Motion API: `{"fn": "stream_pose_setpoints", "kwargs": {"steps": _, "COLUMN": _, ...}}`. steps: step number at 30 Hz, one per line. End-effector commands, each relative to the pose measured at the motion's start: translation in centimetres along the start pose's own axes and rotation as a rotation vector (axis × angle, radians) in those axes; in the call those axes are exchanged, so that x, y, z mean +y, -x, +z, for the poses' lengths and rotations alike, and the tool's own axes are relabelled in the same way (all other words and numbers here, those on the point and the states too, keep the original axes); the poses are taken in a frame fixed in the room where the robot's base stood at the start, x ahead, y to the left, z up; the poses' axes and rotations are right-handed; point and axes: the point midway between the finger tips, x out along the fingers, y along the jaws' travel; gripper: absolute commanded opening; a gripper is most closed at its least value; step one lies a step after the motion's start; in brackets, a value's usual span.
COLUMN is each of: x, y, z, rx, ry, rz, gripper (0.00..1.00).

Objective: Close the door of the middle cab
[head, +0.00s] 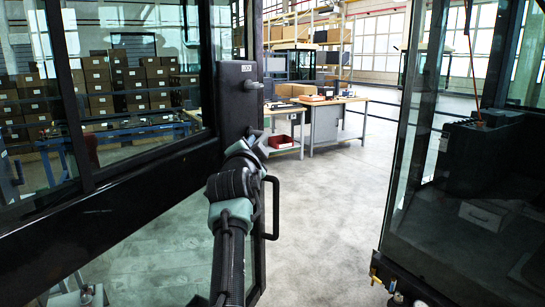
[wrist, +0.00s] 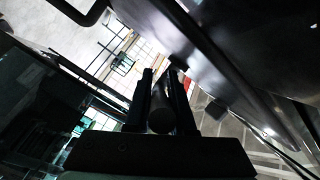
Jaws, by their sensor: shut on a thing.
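The door (head: 110,195) is a large dark frame with glass panes. It stands open on the left of the head view, apart from the cab (head: 405,150) on the right. Its free edge carries a dark lock box (head: 238,95) with a metal knob and, lower down, a black looped grab bar (head: 275,210). My arm reaches up to this edge below the lock box. My gripper (wrist: 160,78) is shut on a dark round door handle (wrist: 160,120) in the wrist view. In the head view my own wrist mostly hides the fingers and the grip.
A wide strip of bare concrete floor (head: 325,220) lies between the door and the cab. The cab's interior holds a dark seat or console (head: 480,150). Workbenches (head: 325,120) with a red bin stand farther back. Stacked boxes (head: 110,85) show through the door glass.

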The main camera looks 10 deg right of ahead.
Motion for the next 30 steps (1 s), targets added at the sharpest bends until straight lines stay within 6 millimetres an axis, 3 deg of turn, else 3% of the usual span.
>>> {"fn": "stream_pose_setpoints", "kwargs": {"steps": 3, "x": -1.1, "y": -0.6, "z": 1.6, "rx": -0.022, "ry": 0.001, "rz": -0.018, "gripper": 0.00}}
{"fn": "stream_pose_setpoints", "kwargs": {"steps": 10, "x": -2.3, "y": -1.3, "z": 3.2, "rx": -0.046, "ry": 0.003, "rz": -0.034, "gripper": 0.00}}
{"fn": "stream_pose_setpoints", "kwargs": {"steps": 30, "x": -2.9, "y": -1.7, "z": 4.1, "rx": -0.058, "ry": 0.002, "rz": -0.042, "gripper": 0.00}}
